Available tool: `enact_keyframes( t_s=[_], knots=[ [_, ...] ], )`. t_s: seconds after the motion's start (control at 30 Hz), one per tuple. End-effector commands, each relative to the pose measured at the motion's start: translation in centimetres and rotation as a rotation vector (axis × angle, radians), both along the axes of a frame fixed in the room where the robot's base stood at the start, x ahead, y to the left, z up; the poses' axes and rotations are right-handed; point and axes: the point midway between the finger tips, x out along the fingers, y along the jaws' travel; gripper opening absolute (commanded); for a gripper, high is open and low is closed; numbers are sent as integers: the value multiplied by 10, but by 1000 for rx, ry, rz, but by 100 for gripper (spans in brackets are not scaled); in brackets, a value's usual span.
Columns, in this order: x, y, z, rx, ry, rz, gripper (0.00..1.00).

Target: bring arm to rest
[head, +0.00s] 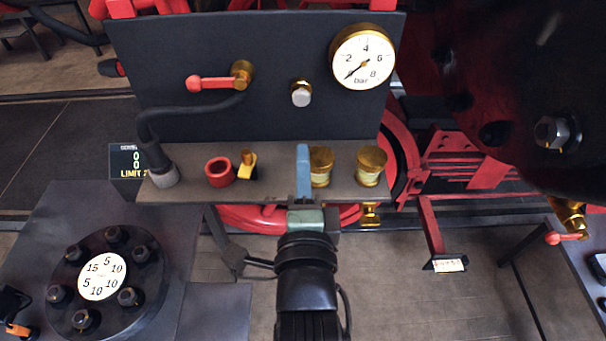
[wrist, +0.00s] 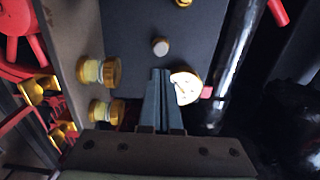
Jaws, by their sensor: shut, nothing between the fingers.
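My gripper (head: 303,172) is at the middle of the head view, in front of the dark panel and over the narrow shelf. Its blue-grey fingers are together and hold nothing. In the wrist view my gripper (wrist: 161,80) points toward the panel, with the fingertips side by side. My arm rises from the bottom of the head view. It hides part of the shelf's front edge.
The shelf (head: 270,190) carries a red ring (head: 220,172), a yellow-black item (head: 247,166) and two brass-capped jars (head: 370,166), one close to my fingers. The panel (head: 200,45) holds a gauge (head: 363,57), a red-handled valve (head: 215,82) and a bolt (head: 301,94). Open floor lies lower right.

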Motion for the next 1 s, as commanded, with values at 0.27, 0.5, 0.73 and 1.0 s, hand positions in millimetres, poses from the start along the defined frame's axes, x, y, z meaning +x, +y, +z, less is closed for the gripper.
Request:
enact_keyframes(
  t_s=[0.27, 0.5, 0.73, 1.0],
  knots=[
    [-12, 0, 0, 0, 2, 0, 0],
    [-11, 0, 0, 0, 2, 0, 0],
    [-11, 0, 0, 0, 1, 0, 0],
    [3, 2, 95, -362, -204, -36, 0]
  ],
)
